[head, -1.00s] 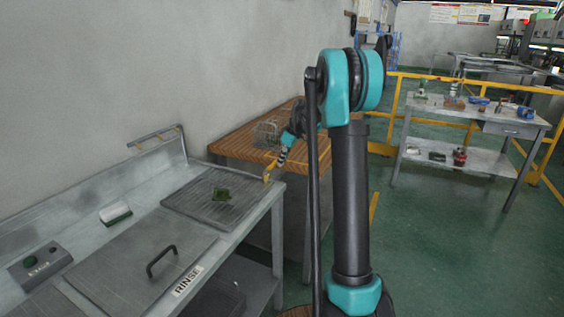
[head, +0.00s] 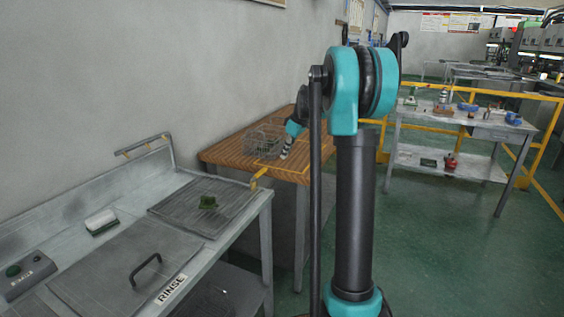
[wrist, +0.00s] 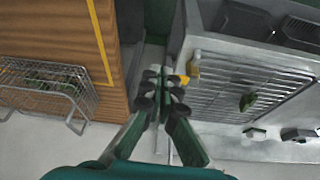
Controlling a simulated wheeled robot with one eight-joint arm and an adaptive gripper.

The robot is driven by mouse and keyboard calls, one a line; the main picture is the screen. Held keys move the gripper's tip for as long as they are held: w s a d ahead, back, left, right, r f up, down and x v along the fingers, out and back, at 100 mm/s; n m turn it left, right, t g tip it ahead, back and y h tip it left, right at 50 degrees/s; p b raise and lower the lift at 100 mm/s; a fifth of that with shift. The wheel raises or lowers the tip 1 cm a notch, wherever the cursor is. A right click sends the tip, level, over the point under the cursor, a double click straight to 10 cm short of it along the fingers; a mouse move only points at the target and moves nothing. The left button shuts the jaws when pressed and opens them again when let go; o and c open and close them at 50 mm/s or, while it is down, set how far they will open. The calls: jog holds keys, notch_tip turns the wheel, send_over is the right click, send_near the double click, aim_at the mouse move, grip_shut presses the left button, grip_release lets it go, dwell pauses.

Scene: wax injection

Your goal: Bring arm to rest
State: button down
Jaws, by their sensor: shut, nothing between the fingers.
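My gripper (wrist: 164,80) shows in the wrist view with its fingertips together and nothing between them. It hangs over the gap between the wooden table and the metal rinse bench. In the head view my gripper (head: 286,154) is small, in front of the wooden table (head: 222,151), beside the wire basket. My arm's teal and black links fill the middle of the head view and hide part of the table.
A wire basket (head: 264,139) with green pieces stands on the wooden table. A green piece (head: 207,202) lies on the bench's ribbed drainboard (head: 168,211). A lid with a handle (head: 145,268) is nearer. A metal table (head: 480,129) with parts stands right, by yellow rails. Green floor between is open.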

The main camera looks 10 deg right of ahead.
jog(key=shift+s+d+r, duration=0.1)
jog(key=shift+d+r, duration=0.05)
jog(key=shift+r, duration=0.3)
